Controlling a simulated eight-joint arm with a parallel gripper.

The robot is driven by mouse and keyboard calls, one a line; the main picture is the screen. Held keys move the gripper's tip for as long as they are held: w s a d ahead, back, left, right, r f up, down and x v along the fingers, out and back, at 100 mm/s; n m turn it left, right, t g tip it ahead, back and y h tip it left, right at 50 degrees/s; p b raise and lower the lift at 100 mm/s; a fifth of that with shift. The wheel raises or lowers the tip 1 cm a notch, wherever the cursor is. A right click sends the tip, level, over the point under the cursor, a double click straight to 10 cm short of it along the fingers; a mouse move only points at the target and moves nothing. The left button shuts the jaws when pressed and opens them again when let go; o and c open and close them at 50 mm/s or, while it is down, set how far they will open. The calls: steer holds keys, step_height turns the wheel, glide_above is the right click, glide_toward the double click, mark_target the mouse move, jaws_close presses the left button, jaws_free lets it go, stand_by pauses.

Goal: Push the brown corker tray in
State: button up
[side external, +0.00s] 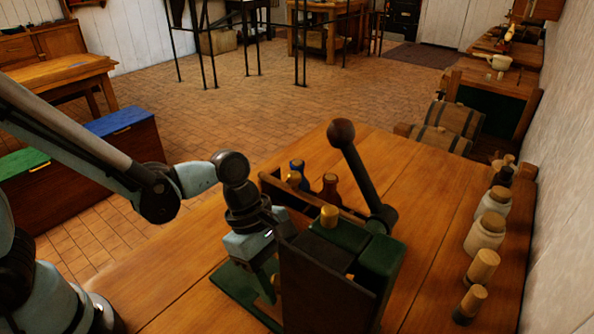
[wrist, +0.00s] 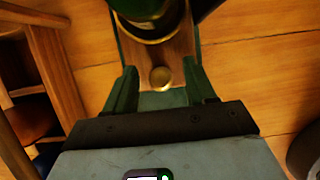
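The green corker (side external: 375,262) stands on the table, with a black lever (side external: 362,175) topped by a brown ball. In the wrist view, its brown tray (wrist: 181,48) extends away from my gripper, with a round brass knob (wrist: 160,77) near its close end. A dark green, bottle-like part with a brass ring (wrist: 150,32) shows above the tray. My gripper (wrist: 159,68) is open, with a green finger on each side of the tray's near end and the knob between them. I cannot tell whether the fingers touch the tray. In the side view, my gripper (side external: 266,283) points down beside the corker, which hides most of the tray.
A wooden rack (side external: 268,186) with several bottles stands behind my gripper and the corker. Several pale jars (side external: 484,238) and corks (side external: 469,304) line the table's right side. The table (side external: 437,205) between the corker and jars is clear.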

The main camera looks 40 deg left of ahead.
steer(key=shift+r, duration=3.5)
steer(key=shift+a, duration=0.1)
steer(key=a+r+m+t+y, duration=0.1)
steer(key=a+m+t+y, duration=0.1)
steer(key=a+m, duration=0.7)
steer(key=w+a+r+m+t+y, duration=0.1)
steer(key=a+r+m+t+y, duration=0.1)
steer(key=a+m+t, duration=0.3)
steer(key=a+m, duration=0.4)
steer(key=shift+a+r+y, duration=0.25)
steer(key=shift+r+y, duration=0.05)
